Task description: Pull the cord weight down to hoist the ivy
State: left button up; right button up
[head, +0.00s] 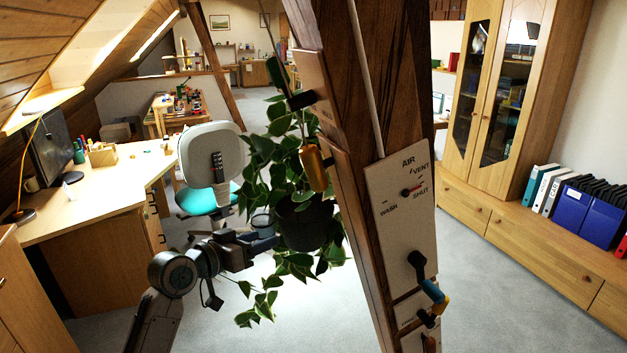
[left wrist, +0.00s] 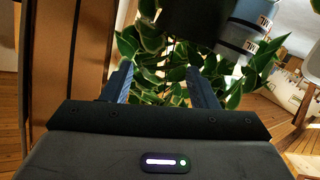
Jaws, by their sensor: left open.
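The ivy (head: 262,158) has green and white leaves and hangs in a dark pot (head: 305,222) beside the timber brace (head: 345,150). An amber cylinder (head: 315,168), perhaps the cord weight, hangs at the brace's left side above the pot. A thin cord (head: 268,32) runs above the leaves, with a dark green piece on it. My left gripper (head: 268,232) is close to the pot's left side. In the left wrist view my left gripper (left wrist: 162,76) is open, with ivy leaves (left wrist: 150,50) beyond its fingers. Whether it touches them I cannot tell. My right gripper is out of view.
A desk (head: 90,200) and chair (head: 210,160) stand left; a cabinet (head: 495,90) stands right. The grey floor right of the brace is clear.

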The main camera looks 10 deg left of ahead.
aim_at(306, 171)
pick_arm(q)
jog(key=s+d+r+m+h+p, duration=0.15)
jog(key=s+r, duration=0.25)
jog(key=r, duration=0.5)
jog(key=s+d+r+m+h+p, duration=0.1)
jog(key=s+d+r+m+h, duration=0.25)
jog(key=r, duration=0.55)
jog(key=shift+g+y, duration=0.3)
jog(key=shift+g, duration=0.1)
jog(key=p+x, duration=0.4)
jog(key=x, duration=0.5)
jog(key=shift+s, duration=0.1)
jog(key=shift+w+d+f, duration=0.25)
jog(key=shift+w+d, duration=0.2)
jog(key=shift+w, duration=0.05)
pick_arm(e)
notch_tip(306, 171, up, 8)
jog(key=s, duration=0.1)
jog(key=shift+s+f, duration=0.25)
pick_arm(q)
jog(key=shift+c, duration=0.2)
